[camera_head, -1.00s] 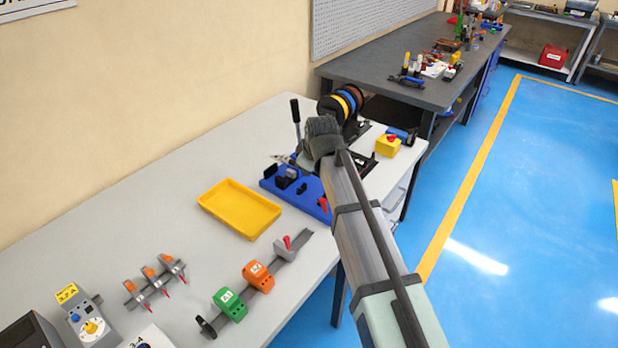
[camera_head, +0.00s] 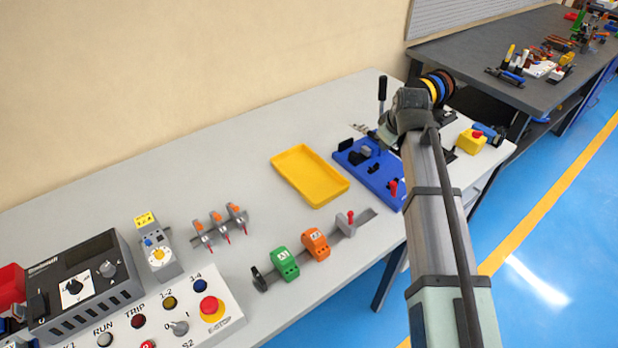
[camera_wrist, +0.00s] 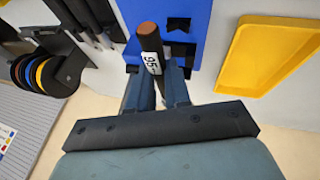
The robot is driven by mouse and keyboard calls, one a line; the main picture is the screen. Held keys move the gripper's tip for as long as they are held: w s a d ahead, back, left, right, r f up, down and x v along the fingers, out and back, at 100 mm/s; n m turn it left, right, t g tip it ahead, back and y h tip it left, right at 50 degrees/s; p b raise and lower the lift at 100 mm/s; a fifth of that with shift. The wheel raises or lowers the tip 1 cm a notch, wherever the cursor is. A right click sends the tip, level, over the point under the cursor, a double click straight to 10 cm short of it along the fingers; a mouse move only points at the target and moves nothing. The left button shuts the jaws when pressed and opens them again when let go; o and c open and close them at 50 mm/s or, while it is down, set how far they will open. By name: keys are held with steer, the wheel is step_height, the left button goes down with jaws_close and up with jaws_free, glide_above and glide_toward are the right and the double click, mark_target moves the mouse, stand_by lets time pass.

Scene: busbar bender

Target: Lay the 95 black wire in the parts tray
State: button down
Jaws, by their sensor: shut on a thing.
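The 95 black wire (camera_wrist: 149,40) is a short thick black piece with a copper-coloured end and a white label reading 95. My gripper (camera_wrist: 160,82) is shut on it in the wrist view, and the wire points away from the fingers. In the head view my arm hides the wire, and the gripper (camera_head: 384,138) shows only partly, beside the blue fixture. The parts tray is a yellow shallow tray (camera_head: 336,196), empty, on the grey bench left of the gripper. In the wrist view the tray (camera_wrist: 240,82) is at the upper right, apart from the wire.
A blue bending fixture (camera_head: 377,180) with black blocks stands right of the tray; it also shows in the wrist view (camera_wrist: 205,22). Wire spools (camera_head: 437,88) and a yellow button box (camera_head: 471,141) stand beyond. A rail with terminals (camera_head: 285,262) lies in front.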

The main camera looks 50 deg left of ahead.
steer(key=shift+s+a, duration=0.1)
steer(key=s+a+f+n, duration=0.1)
steer(key=s+a, duration=0.5)
steer(key=s, duration=0.3)
steer(key=m, duration=0.1)
glide_above(317, 187)
steer(key=shift+f, duration=1.2)
steer(key=shift+f, duration=3.5)
steer(key=c, duration=1)
jaws_free()
